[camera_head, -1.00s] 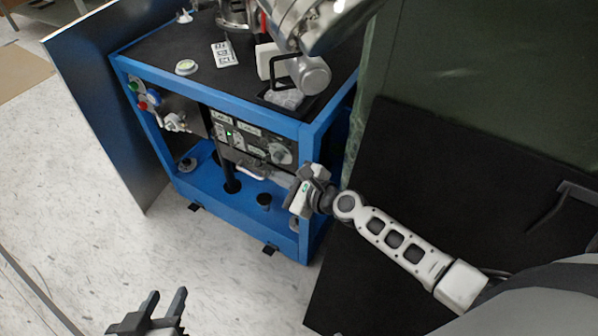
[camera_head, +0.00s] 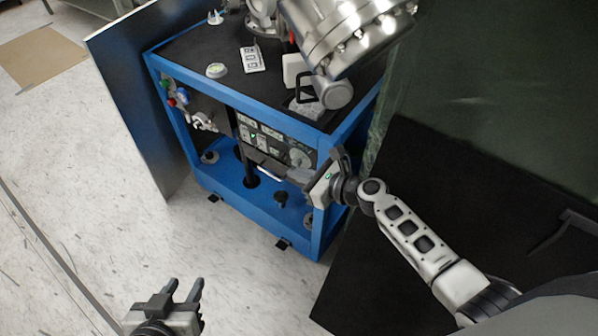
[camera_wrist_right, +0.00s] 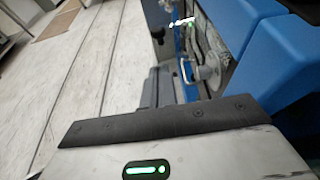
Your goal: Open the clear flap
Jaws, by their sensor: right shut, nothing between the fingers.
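The blue cart (camera_head: 225,192) has an instrument panel (camera_head: 270,146) with a green light, labels and a round dial in its front. The clear flap cannot be made out for certain against this panel; its outline and position are unclear. My right gripper (camera_head: 308,184) is at the panel's lower right, by the cart's right front post. It is shut and empty; its fingers (camera_wrist_right: 160,88) show beyond the palm in the right wrist view, left of a round fitting (camera_wrist_right: 210,72). Whether it touches the flap is unclear. My left gripper (camera_head: 184,290) is open and empty, low over the floor.
A large metal vessel (camera_head: 345,30) stands above the cart's black top (camera_head: 215,95). A blue side panel (camera_head: 135,100) stands out at the cart's left. A dark board (camera_head: 470,190) lies right. The floor at front left is clear.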

